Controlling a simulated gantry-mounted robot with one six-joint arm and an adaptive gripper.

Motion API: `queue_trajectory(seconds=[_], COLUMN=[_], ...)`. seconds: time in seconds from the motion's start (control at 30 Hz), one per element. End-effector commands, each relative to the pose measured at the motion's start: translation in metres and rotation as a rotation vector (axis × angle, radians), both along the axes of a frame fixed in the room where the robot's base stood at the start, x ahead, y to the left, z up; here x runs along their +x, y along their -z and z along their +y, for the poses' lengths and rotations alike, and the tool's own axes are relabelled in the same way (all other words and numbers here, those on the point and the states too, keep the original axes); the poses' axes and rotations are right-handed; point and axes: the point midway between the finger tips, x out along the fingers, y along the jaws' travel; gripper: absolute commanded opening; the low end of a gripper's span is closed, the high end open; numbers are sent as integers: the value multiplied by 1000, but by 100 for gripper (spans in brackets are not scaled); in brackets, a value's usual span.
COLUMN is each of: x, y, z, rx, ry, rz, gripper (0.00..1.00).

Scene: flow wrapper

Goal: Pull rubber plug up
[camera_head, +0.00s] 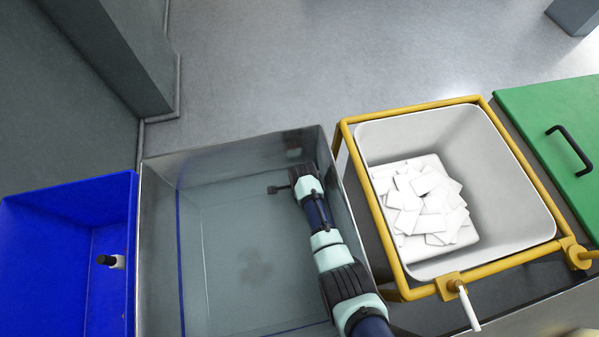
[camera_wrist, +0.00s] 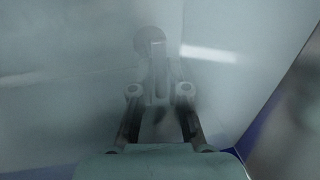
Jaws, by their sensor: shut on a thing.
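The rubber plug (camera_wrist: 145,38) shows in the wrist view as a blurred, round grey-brown shape beyond the fingertips, seen through hazy water. My gripper (camera_wrist: 158,68) is shut on it, though the exact contact is blurred. In the head view my arm reaches into the water-filled metal basin (camera_head: 158,230) near its right wall. The fingers and the plug are hidden below the arm's end there. I cannot tell whether the plug is seated or lifted.
A blue bin (camera_head: 40,255) with a small black-and-white fitting (camera_head: 112,261) stands left of the basin. A yellow-framed tub (camera_head: 505,215) of white pieces (camera_head: 425,205) stands close on the right, beside a green lid (camera_head: 545,115). The basin's left side is open water.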

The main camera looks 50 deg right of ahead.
Motion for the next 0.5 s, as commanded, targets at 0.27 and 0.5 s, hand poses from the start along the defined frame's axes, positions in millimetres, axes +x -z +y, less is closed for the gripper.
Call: queue_trajectory(seconds=[0.27, 0.5], x=[2, 1], y=[-8, -7], z=[-1, -1], rx=[-2, -2], ry=[0, 0], rz=[-3, -3], gripper=[0, 40])
